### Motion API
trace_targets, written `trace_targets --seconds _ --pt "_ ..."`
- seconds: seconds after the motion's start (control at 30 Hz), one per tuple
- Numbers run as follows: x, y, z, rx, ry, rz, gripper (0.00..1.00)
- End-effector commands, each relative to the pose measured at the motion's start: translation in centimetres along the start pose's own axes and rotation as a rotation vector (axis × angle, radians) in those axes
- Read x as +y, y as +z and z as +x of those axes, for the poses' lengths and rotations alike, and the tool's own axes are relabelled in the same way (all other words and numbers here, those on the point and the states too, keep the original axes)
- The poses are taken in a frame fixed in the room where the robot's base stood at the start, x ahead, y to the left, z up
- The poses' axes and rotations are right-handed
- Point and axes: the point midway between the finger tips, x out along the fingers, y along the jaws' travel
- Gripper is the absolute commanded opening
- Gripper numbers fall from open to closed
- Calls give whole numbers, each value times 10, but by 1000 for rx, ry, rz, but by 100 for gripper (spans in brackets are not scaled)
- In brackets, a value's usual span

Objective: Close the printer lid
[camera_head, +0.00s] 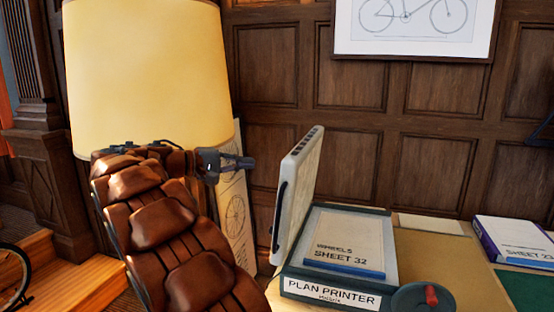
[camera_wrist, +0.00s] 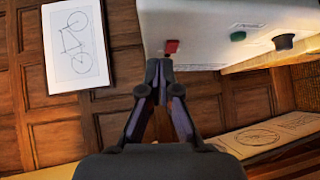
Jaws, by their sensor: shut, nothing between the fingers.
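The printer lid (camera_head: 303,185) is a pale panel standing open, nearly upright, at the left side of the plan printer (camera_head: 388,262). A dark handle shows on its left face. A book marked Sheet 32 (camera_head: 343,243) lies on the printer's bed. My gripper (camera_head: 249,162) is left of the lid at about its upper half, with a gap seen between them. In the wrist view my gripper (camera_wrist: 159,72) is shut and empty, its tips just below a white panel (camera_wrist: 215,22) with red, green and black parts; it appears to be the lid, though I cannot tell contact.
A large yellow lampshade (camera_head: 148,75) stands behind my arm. A round dark object with a red knob (camera_head: 431,295) is at the printer's front right. Another book (camera_head: 515,240) lies farther right. A bicycle drawing board (camera_head: 233,205) leans against the wall behind my gripper.

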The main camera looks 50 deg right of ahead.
Motion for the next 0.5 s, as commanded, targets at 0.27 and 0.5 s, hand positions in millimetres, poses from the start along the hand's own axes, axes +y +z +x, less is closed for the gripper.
trace_targets --seconds 0.27,0.5 --pt "13 -15 3 -15 75 50 0" --pt "14 -14 31 -15 74 45 0"
